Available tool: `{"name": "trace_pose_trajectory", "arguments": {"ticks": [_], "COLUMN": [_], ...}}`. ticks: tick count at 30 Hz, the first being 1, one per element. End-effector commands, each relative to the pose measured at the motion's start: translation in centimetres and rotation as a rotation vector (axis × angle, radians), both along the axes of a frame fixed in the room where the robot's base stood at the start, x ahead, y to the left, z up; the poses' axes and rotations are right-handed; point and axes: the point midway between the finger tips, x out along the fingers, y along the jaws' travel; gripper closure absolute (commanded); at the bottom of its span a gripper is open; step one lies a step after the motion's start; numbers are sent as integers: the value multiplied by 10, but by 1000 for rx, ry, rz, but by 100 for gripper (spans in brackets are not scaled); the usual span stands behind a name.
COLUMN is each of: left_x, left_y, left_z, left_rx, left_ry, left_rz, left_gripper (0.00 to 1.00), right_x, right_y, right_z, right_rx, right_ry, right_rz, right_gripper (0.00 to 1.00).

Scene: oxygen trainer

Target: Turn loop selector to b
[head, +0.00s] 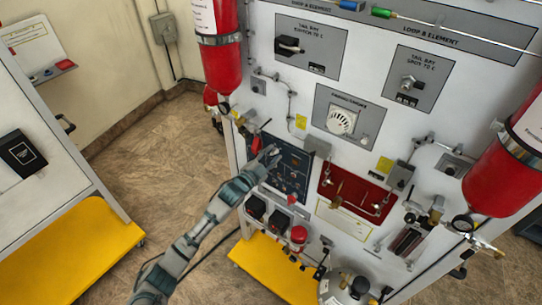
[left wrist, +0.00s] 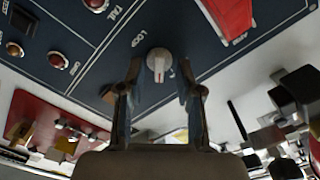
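The loop selector is a pale grey round knob (left wrist: 158,62) with a raised grip, on a dark blue panel (left wrist: 60,35) beside the word LOOP in the left wrist view. The same dark panel (head: 291,181) is at the centre of the head view. My left gripper (left wrist: 160,85) is open, its fingers on either side of the line to the knob. The knob shows between and just beyond the fingertips; I cannot tell whether they touch it. In the head view my left gripper (head: 267,160) is at the panel and hides part of it. My right gripper is not in view.
A red part (left wrist: 228,14) sits on the panel close to the knob. Round red indicators (left wrist: 58,60) are to the left. A red panel (head: 354,191) with fittings and red cylinders (head: 219,65) flank the work area. Open floor (head: 160,160) lies left.

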Motion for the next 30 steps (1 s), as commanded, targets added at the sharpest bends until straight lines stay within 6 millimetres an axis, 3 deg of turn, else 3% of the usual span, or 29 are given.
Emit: {"name": "trace_pose_trajectory", "arguments": {"ticks": [8, 21, 30], "left_x": [-9, -80, -94], "left_y": [6, 59, 69], "left_z": [-2, -4, -3], "left_rx": [0, 3, 1], "left_ry": [3, 3, 3], "left_rz": [-1, 0, -1], "left_gripper": [65, 65, 65], "right_x": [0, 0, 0], "right_y": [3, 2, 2], "right_z": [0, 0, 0], "right_rx": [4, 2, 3], "right_ry": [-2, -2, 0], "right_rz": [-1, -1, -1], "right_gripper": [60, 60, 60]}}
